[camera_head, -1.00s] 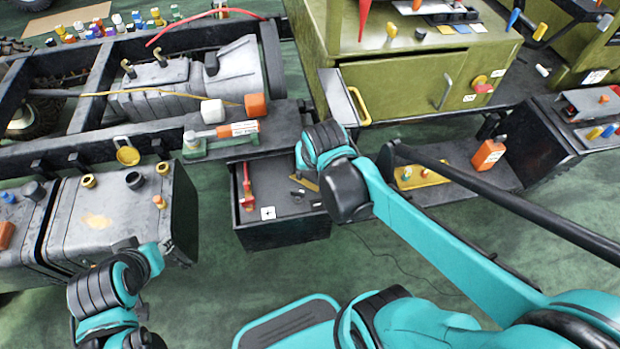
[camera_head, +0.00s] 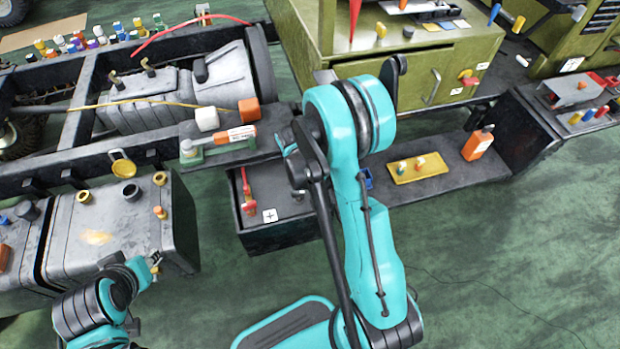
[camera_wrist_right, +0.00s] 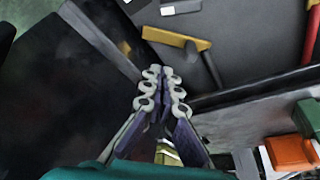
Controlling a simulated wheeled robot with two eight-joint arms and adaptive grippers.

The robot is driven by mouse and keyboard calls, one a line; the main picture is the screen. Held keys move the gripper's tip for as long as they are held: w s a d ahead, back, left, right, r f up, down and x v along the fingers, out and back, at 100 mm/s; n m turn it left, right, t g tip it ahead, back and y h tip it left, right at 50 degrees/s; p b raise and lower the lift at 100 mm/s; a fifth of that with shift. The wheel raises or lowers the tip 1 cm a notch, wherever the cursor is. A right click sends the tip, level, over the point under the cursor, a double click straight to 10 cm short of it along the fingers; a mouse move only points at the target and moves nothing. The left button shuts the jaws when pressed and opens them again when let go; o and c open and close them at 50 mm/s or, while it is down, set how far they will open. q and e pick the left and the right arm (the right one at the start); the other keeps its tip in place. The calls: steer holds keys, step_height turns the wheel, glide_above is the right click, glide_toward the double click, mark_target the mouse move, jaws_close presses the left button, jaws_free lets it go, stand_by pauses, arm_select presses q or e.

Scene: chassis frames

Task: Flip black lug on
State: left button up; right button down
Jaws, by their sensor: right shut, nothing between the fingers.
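My right gripper (camera_wrist_right: 160,76) is shut and empty in the right wrist view, its fingertips over the rim of an open black box. In that box lie a yellow-orange lever (camera_wrist_right: 176,40) and a small dark piece (camera_wrist_right: 180,7), which may be the black lug; I cannot tell for sure. The tips are apart from the dark piece. In the head view the box (camera_head: 285,235) holds a red lug (camera_head: 248,200) at its left and a plus label (camera_head: 270,215). My right arm hides much of the box's right side. My left gripper (camera_head: 152,262) is small beside the grey tank; its jaws are unclear.
A grey tank (camera_head: 110,230) stands left of the box. A green jack with an orange-and-white body (camera_head: 235,134) and an orange block (camera_head: 249,110) lie on the frame rail behind. A shelf with a yellow tray (camera_head: 405,176) and an orange bottle (camera_head: 477,143) extends right.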

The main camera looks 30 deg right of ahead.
steer(key=shift+f, duration=0.25)
steer(key=b+x, duration=0.4)
steer(key=x, duration=0.6)
steer(key=shift+d, duration=0.1)
stand_by(0.3)
